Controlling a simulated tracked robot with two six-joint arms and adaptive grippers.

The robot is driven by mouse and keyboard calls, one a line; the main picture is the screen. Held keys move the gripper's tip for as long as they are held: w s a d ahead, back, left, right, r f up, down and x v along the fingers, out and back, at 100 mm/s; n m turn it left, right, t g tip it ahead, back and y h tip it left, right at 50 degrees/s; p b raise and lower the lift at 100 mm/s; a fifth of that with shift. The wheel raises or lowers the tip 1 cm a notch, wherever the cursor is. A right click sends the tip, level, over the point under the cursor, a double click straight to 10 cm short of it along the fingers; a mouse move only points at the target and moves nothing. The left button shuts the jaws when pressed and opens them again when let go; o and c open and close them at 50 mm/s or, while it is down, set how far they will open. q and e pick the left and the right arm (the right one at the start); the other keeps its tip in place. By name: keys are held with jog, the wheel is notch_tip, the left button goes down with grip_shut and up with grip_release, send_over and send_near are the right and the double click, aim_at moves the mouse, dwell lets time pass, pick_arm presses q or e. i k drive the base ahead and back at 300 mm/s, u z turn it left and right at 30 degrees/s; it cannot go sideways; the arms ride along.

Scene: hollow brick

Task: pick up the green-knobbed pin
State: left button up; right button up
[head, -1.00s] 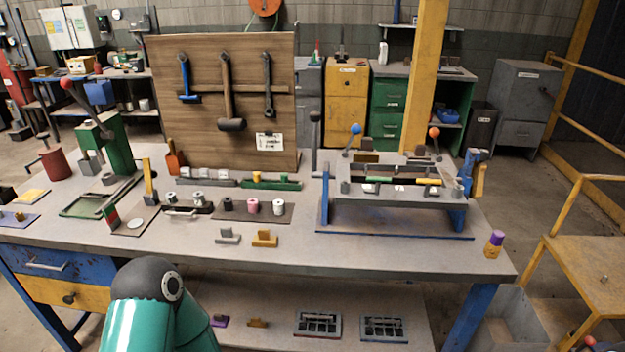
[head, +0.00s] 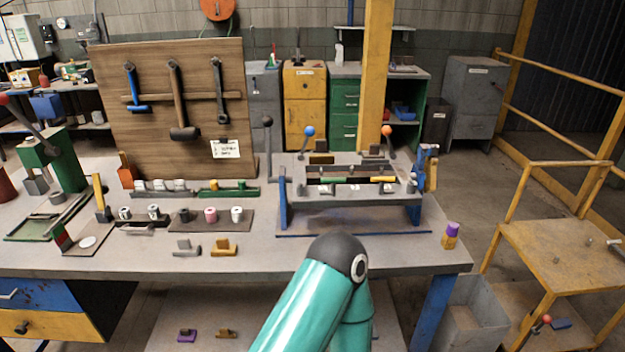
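I cannot make out a pin with a green knob in the head view. One of my teal arms comes in from the bottom, its dark joint in front of the bench's front edge. Neither gripper shows in the picture. The fixture (head: 350,211) with blue end posts stands on the right part of the bench, with blue and orange ball-topped levers behind it. A green bar and a yellow bar lie in its opening. A green rack (head: 215,193) with small parts sits left of it.
The grey bench (head: 300,258) has clear room at its front. A purple-topped yellow piece (head: 451,236) stands near its right end. A yellow cart (head: 535,250) at right carries small pegs; a red ball (head: 547,318) shows on its lower level. A grey bin (head: 470,312) stands between.

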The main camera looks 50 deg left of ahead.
aim_at(242, 186)
jog(key=u, duration=0.55)
jog(key=i, duration=0.15)
jog(key=z, duration=1.5)
jog(key=k, duration=3.3)
jog(key=u, duration=1.05)
jog(key=i, duration=1)
jog(key=u, duration=0.05)
